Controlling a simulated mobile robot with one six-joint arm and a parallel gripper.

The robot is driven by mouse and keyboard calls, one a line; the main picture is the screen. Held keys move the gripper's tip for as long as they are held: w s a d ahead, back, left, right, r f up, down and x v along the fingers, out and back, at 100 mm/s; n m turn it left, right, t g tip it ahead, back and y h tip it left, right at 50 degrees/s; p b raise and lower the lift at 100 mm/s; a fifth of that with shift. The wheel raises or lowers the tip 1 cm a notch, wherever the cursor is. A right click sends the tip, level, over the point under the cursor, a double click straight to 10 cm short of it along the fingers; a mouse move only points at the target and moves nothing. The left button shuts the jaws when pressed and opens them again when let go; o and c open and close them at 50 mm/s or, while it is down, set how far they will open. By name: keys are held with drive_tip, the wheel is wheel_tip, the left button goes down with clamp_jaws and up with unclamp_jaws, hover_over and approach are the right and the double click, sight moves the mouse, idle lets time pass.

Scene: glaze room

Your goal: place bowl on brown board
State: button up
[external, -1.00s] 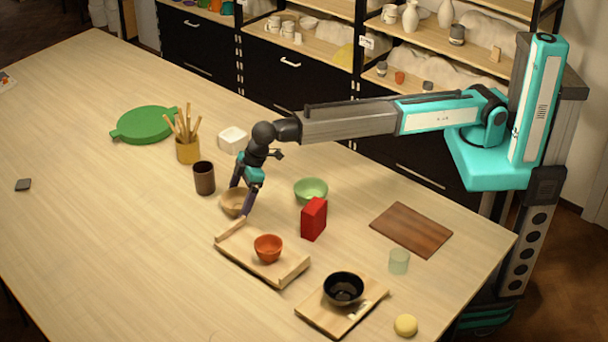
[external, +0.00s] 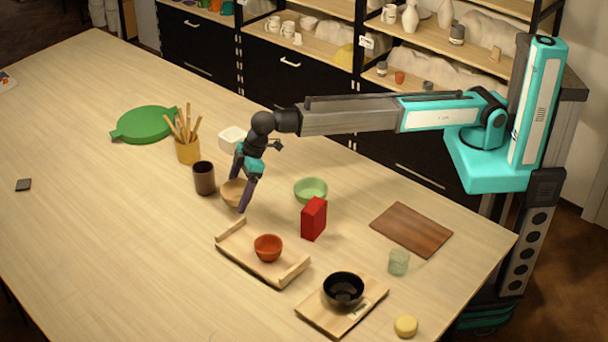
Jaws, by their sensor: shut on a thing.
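A tan bowl (external: 232,193) is held in my gripper (external: 240,196), which is shut on it; one finger covers its right side. The bowl appears slightly above the table, just right of a dark brown cup. The brown board (external: 411,230) lies flat and bare at the right of the table. A green bowl (external: 311,189) stands between my gripper and the board. An orange bowl (external: 268,247) sits on a wooden tray (external: 236,257), and a black bowl (external: 343,289) sits on a second wooden stand (external: 323,318).
A red box (external: 313,219) stands upright between my gripper and the board. A pale green glass (external: 398,262) stands close to the board's front edge. The dark cup (external: 204,178), brush pot (external: 188,150) and white dish (external: 232,138) are near my gripper. The left table is mostly clear.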

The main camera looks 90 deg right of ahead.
drive_tip(key=shift+r+b, duration=0.65)
drive_tip(key=shift+r, duration=2.65)
wheel_tip(320, 180, up, 5)
drive_tip(key=s+a+n+g+y, duration=0.1)
drive_tip(key=s+a+n, duration=0.3)
drive_tip(key=s, duration=0.5)
drive_tip(key=s+a+n+g+y+p, duration=0.1)
drive_tip(key=s+a+n, duration=0.3)
drive_tip(key=s, duration=0.5)
drive_tip(key=s+a+n+g+y, duration=0.1)
drive_tip(key=s+a+n, duration=0.25)
drive_tip(key=s, duration=0.65)
drive_tip(key=s+a+n+g+h+p, duration=0.1)
drive_tip(key=s+n+g, duration=0.3)
drive_tip(key=s+n, duration=0.8)
drive_tip(key=s, duration=1.2)
drive_tip(key=shift+s+f+g, duration=0.2)
drive_tip(key=shift+s+g, duration=0.1)
drive_tip(key=shift+s, duration=0.1)
drive_tip(key=f, duration=0.4)
drive_tip(key=shift+w+a, duration=0.1)
drive_tip(key=shift+w, duration=0.1)
drive_tip(key=shift+f, duration=0.65)
